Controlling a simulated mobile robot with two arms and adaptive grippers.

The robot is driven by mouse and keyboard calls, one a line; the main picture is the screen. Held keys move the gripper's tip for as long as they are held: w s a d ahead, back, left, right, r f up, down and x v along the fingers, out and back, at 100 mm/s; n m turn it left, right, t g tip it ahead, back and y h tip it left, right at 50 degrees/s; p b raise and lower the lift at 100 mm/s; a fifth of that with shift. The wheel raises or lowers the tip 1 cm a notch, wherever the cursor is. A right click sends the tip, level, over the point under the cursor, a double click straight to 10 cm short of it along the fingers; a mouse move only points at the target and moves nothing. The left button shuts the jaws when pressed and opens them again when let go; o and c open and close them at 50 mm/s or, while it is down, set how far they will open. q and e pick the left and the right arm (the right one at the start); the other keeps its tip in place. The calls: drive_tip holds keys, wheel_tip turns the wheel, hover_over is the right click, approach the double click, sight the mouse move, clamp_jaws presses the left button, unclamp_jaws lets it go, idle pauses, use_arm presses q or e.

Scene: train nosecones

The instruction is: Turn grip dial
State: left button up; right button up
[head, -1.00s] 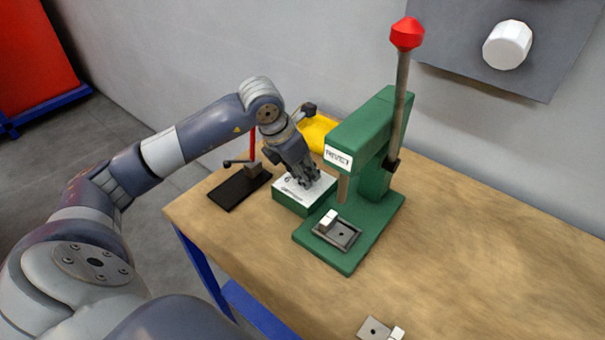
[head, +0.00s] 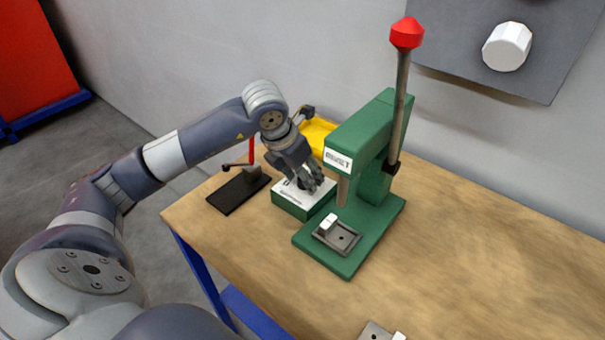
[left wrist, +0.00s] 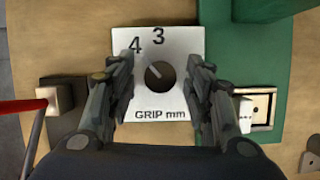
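The grip dial is a black knob (left wrist: 160,75) on a white plate (left wrist: 183,42) marked "GRIP mm", with the numbers 3 and 4 showing in the left wrist view. Its pointer line aims up and left, near the 4. The plate tops a green box (head: 291,207) on the table, left of the green press. My left gripper (left wrist: 161,88) is over the plate, fingers open on either side of the knob with gaps to it. In the head view the left gripper (head: 308,185) partly hides the knob. My right gripper is not in view.
The green press (head: 362,145) with a red-topped lever (head: 407,34) stands close on the right. A black-based clamp (head: 236,194) is on the left, a yellow bin (head: 318,132) behind. The table (head: 470,240) is clear to the right.

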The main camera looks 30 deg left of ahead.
use_arm(q)
drive_tip(key=shift+s+r, duration=0.1)
drive_tip(key=shift+r, duration=0.15)
drive_tip(key=v, duration=1.1)
drive_tip(key=shift+r, duration=0.25)
